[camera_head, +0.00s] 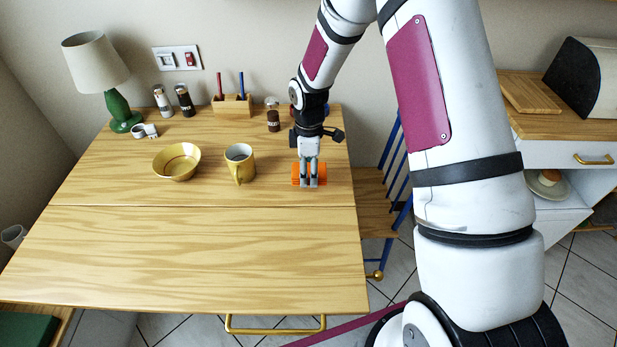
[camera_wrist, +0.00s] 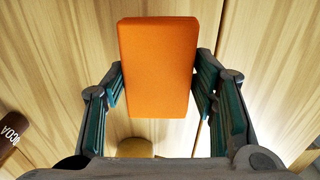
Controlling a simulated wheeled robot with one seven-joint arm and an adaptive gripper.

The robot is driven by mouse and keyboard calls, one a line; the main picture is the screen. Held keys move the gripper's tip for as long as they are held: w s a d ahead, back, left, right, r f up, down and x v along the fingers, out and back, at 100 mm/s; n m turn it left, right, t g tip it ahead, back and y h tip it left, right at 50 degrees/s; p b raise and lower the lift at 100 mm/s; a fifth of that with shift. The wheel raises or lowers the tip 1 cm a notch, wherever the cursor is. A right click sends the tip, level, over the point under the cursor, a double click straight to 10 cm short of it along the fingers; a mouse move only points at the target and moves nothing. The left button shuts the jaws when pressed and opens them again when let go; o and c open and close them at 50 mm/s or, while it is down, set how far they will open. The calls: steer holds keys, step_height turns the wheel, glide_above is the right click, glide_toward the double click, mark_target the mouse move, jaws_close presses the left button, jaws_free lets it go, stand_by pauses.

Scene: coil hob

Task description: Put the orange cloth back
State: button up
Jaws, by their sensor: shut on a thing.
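The orange cloth (camera_head: 296,173) looks like a compact block near the right edge of the wooden table, right of the mug. In the wrist view the orange cloth (camera_wrist: 157,65) sits between the two fingers, with its broad face showing. My gripper (camera_head: 309,182) points down and is shut on it; its fingers cover the middle of the cloth in the head view. The gripper also shows in the wrist view (camera_wrist: 157,88). I cannot tell whether the cloth touches the table or hangs just above it.
A yellow mug (camera_head: 240,165) and yellow bowl (camera_head: 177,162) stand left of the gripper. A brown jar (camera_head: 273,115) and pencil holder (camera_head: 233,105) are behind, with a green lamp (camera_head: 119,107) at back left. The table's front half (camera_head: 190,250) is clear. A chair (camera_head: 372,200) stands at right.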

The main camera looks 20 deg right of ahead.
mark_target(309, 178)
steer(key=shift+w+f, duration=0.1)
steer(key=shift+f, duration=1.6)
steer(key=shift+f, duration=0.1)
steer(key=o, duration=1.1)
steer(key=shift+f, duration=0.1)
